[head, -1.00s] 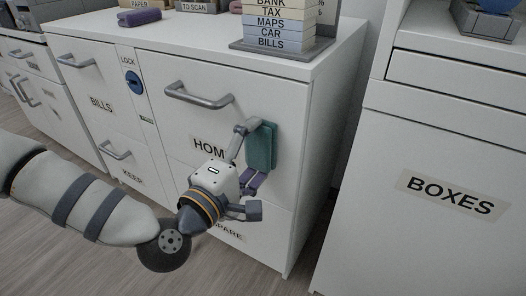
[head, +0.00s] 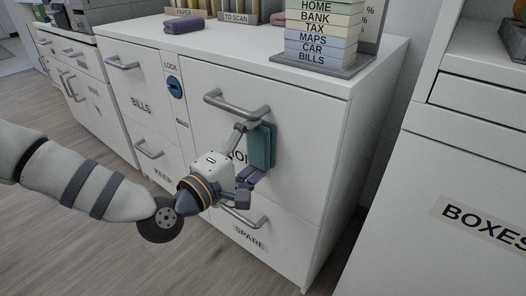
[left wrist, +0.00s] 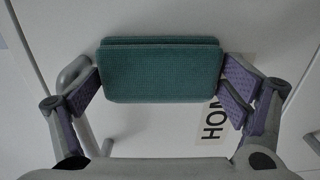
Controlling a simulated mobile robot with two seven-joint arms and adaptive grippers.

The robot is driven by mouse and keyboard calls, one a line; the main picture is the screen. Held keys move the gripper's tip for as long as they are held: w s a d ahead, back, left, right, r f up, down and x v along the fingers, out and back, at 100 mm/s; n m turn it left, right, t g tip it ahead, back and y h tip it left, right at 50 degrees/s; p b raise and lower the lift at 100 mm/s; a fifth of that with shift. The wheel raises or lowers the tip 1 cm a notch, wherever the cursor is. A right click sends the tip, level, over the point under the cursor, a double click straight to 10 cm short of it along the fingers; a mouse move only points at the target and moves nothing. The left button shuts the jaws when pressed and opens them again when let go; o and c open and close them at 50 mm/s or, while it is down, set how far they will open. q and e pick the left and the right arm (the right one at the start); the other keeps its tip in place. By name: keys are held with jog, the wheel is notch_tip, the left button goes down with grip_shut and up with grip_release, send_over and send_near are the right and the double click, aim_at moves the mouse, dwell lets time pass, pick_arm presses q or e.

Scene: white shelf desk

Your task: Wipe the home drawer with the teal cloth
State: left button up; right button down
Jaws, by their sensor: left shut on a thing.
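The teal cloth (head: 262,146) is a folded flat pad held upright against or very close to the front of the home drawer (head: 308,136). My left gripper (head: 247,153) is shut on the cloth, below the drawer's bar handle (head: 237,104). In the left wrist view the cloth (left wrist: 162,70) spans between the two purple finger pads. The HOME label (left wrist: 213,121) is partly covered by my gripper and cloth in the head view. Whether the cloth presses on the drawer face I cannot tell. My right gripper is not in view.
The SPARE drawer (head: 262,262) and its handle lie just below my gripper. The BILLS drawer (head: 130,82) is to the left. A stack of labelled trays (head: 322,35) and a purple item (head: 184,24) stand on top. A BOXES cabinet (head: 440,165) is at right.

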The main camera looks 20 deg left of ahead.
pick_arm(q)
jog(key=shift+r, duration=0.15)
jog(key=shift+s+a, duration=0.15)
jog(key=shift+s, duration=0.15)
jog(key=p+v, duration=0.2)
jog(key=v, duration=0.2)
jog(key=shift+s+r, duration=0.1)
jog(key=shift+s, duration=0.05)
jog(key=shift+s+a, duration=0.15)
jog(key=shift+s, duration=0.35)
jog(key=p+v, duration=0.1)
jog(key=v, duration=0.2)
